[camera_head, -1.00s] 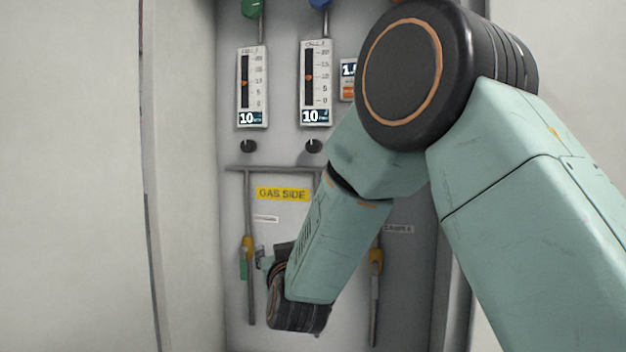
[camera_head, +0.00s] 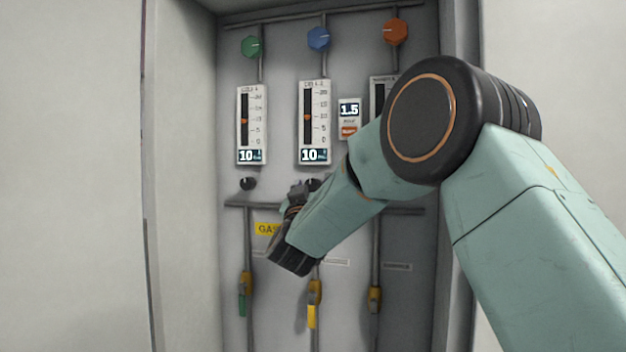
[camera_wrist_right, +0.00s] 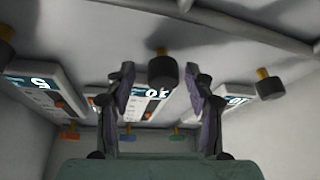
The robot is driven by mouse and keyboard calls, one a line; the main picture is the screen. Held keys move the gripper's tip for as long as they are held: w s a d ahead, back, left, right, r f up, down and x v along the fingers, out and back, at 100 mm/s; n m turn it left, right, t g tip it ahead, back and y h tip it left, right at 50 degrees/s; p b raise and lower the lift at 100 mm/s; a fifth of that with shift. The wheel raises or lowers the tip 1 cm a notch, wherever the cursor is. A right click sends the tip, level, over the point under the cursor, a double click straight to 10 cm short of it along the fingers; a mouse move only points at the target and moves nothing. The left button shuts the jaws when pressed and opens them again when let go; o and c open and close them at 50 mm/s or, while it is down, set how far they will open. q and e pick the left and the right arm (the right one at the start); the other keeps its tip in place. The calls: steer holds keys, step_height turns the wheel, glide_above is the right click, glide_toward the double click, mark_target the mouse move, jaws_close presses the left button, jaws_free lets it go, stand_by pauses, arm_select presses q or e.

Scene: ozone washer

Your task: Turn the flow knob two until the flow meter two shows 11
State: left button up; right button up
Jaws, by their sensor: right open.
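The second flow meter (camera_head: 314,122) is a white gauge with a red-orange pointer and a display reading 10 in the head view. Flow knob two (camera_head: 315,184) is the small black knob under it, partly covered by my right gripper (camera_head: 299,190). In the right wrist view, which looks upside down, the black knob (camera_wrist_right: 163,68) shows between the two fingers of my right gripper (camera_wrist_right: 161,76). The fingers are open, with a gap on both sides of the knob. The second meter (camera_wrist_right: 153,107) is behind it. My left gripper is not in view.
The first meter (camera_head: 251,120) also reads 10, with a black knob (camera_head: 248,184) below it. Green, blue and orange knobs (camera_head: 395,31) are above. Pipes and several valve handles (camera_head: 314,293) are below. Cabinet walls (camera_head: 183,180) flank the panel.

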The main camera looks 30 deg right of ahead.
steer(key=shift+w+d+r, duration=0.1)
steer(key=shift+w+d, duration=0.1)
steer(key=shift+w, duration=0.3)
steer(key=shift+c, duration=0.2)
steer(key=shift+s, duration=0.2)
steer(key=c, duration=0.4)
jaws_close()
steer(key=shift+m+h+b, duration=0.4)
steer(key=shift+m+b, duration=0.4)
steer(key=shift+b, duration=0.05)
steer(key=shift+m+g+h+b, duration=0.3)
steer(key=shift+m+g+b, duration=0.15)
steer(key=shift+m, duration=0.35)
